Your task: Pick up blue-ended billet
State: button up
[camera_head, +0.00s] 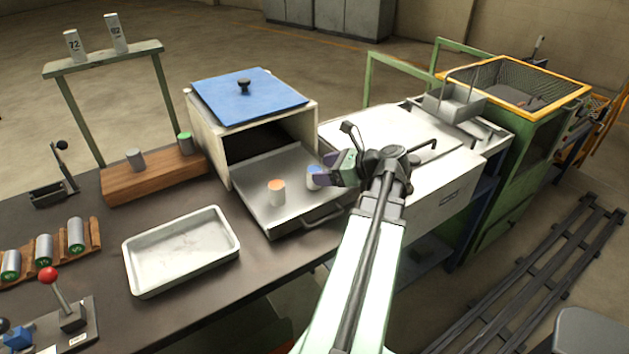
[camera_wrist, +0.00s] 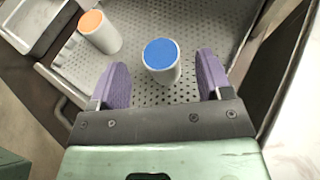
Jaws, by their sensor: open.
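The blue-ended billet (camera_wrist: 161,60) stands upright on the perforated furnace tray, a pale cylinder with a blue top. In the wrist view it lies between and slightly beyond the two purple fingers of my gripper (camera_wrist: 163,85), which are open with a gap on each side of it. In the head view the blue-ended billet (camera_head: 314,178) is partly hidden by my gripper (camera_head: 335,178). An orange-ended billet (camera_head: 276,193) stands upright on the same tray to its left; it also shows in the wrist view (camera_wrist: 99,32).
The furnace (camera_head: 209,138) with a blue lid (camera_head: 248,96) stands open behind its pulled-out tray (camera_head: 262,166). A white pan (camera_head: 183,285) lies to the left. A wooden block (camera_head: 125,186) holds two billets. A pale cabinet (camera_head: 440,190) stands close on the right.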

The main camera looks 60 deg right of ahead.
aim_at(316, 169)
jog(key=x, duration=0.3)
jog(key=shift+w+f+b, duration=0.15)
jog(key=shift+w+b, duration=0.05)
jog(key=shift+b, duration=0.2)
grip_shut()
notch_tip(316, 169, up, 20)
jog(key=p, duration=2)
